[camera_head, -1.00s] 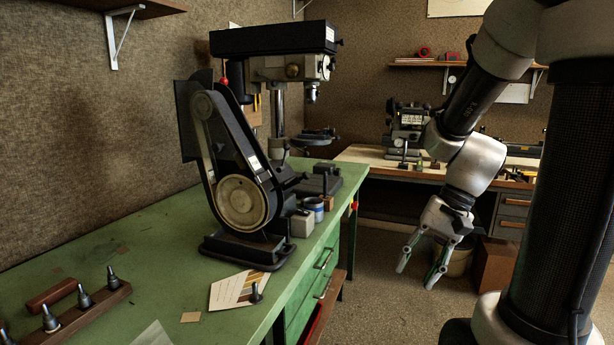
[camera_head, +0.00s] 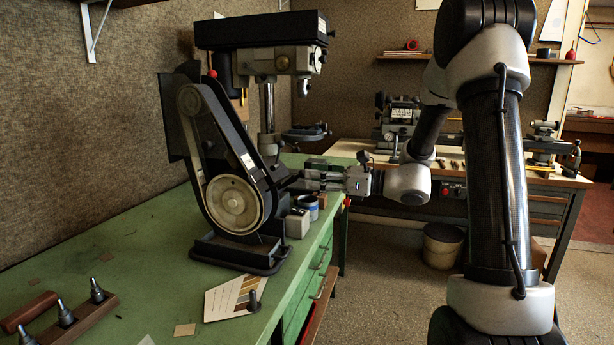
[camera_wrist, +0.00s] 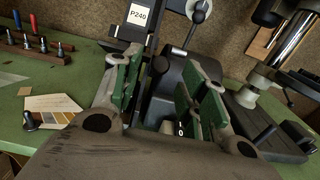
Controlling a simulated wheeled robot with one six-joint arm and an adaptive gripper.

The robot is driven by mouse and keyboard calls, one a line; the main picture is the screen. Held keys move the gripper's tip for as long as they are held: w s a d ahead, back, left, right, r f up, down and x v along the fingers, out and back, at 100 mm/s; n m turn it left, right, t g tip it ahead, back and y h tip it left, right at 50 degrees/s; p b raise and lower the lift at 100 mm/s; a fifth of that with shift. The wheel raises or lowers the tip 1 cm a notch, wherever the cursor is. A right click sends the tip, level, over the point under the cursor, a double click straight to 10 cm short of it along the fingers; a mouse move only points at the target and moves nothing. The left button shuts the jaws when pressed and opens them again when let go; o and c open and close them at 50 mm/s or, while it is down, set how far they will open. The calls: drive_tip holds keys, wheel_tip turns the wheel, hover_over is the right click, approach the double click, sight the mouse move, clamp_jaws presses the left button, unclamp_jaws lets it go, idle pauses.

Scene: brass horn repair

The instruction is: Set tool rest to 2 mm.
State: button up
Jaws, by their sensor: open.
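The black belt grinder (camera_head: 228,185) with its round pale wheel cover stands upright on the green bench. In the wrist view its belt housing carries a P240 label (camera_wrist: 138,14). My gripper (camera_head: 297,181) points left at the grinder's right side, at about the height of the wheel cover. In the wrist view my gripper (camera_wrist: 165,92) is open, with dark grinder parts (camera_wrist: 178,82) showing between and beyond its green-padded fingers. A small white marking (camera_wrist: 181,130) shows low between the fingers. I cannot clearly single out the tool rest or its gap to the belt.
A drill press (camera_head: 262,60) stands behind the grinder. A blue-grey tin (camera_head: 308,206) and a pale box (camera_head: 297,223) sit by its base.

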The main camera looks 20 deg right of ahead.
sight(284, 185)
drive_tip(key=shift+x, duration=1.5)
clamp_jaws()
drive_tip(key=shift+w+a+f, duration=0.45)
drive_tip(key=shift+a+f, duration=0.1)
drive_tip(key=shift+a, duration=0.25)
unclamp_jaws()
